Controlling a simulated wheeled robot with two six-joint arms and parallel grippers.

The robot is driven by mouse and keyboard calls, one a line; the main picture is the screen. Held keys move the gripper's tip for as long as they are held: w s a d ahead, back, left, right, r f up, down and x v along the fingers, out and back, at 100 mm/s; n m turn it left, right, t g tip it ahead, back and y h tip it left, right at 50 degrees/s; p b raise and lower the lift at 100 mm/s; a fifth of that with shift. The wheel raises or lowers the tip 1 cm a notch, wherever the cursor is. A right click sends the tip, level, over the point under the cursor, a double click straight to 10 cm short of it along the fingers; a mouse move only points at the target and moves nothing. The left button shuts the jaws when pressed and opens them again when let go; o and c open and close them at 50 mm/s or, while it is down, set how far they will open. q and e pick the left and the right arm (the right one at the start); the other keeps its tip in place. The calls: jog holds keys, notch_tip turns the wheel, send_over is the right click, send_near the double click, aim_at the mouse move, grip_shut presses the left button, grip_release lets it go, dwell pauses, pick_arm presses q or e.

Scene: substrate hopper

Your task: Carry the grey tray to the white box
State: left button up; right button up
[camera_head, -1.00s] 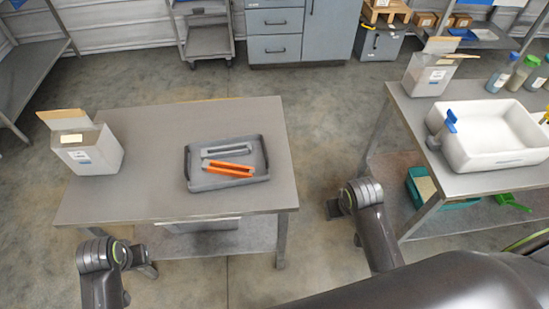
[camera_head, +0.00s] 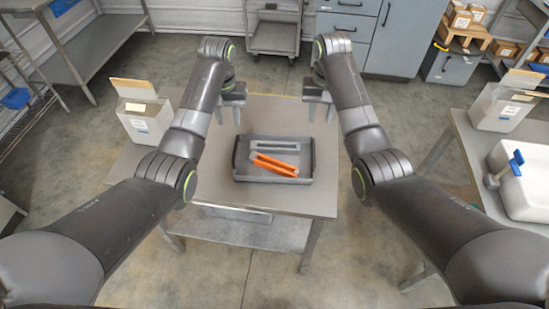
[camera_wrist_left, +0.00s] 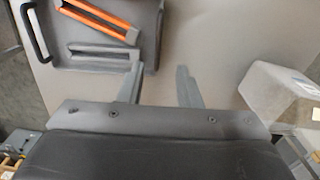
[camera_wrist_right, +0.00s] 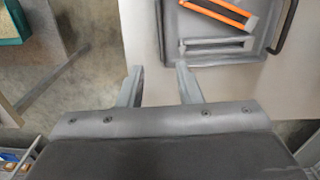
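The grey tray (camera_head: 307,166) lies on the grey table in front of me, holding an orange bar (camera_head: 275,165) and a grey bar (camera_head: 275,145). My left gripper (camera_head: 230,117) is open and empty beyond the tray's far left corner. My right gripper (camera_head: 320,112) is open and empty beyond its far right corner. Neither touches the tray. The tray also shows in the left wrist view (camera_wrist_left: 151,30) and the right wrist view (camera_wrist_right: 172,30), with a dark handle at its end. A white box (camera_head: 146,123) with an open flap stands on the table's left side.
A similar white box (camera_head: 500,108) and a white basin (camera_head: 520,190) stand on a second table at right. A cart (camera_head: 273,38) and grey cabinets (camera_head: 400,40) stand behind. The tabletop between the left white box and tray is partly hidden by my left arm.

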aim_at(235, 149)
pick_arm(q)
jog(key=shift+d+r, duration=0.1)
jog(key=shift+r, duration=0.05)
pick_arm(e)
jog(key=shift+a+r, duration=0.1)
jog(key=shift+r, duration=0.1)
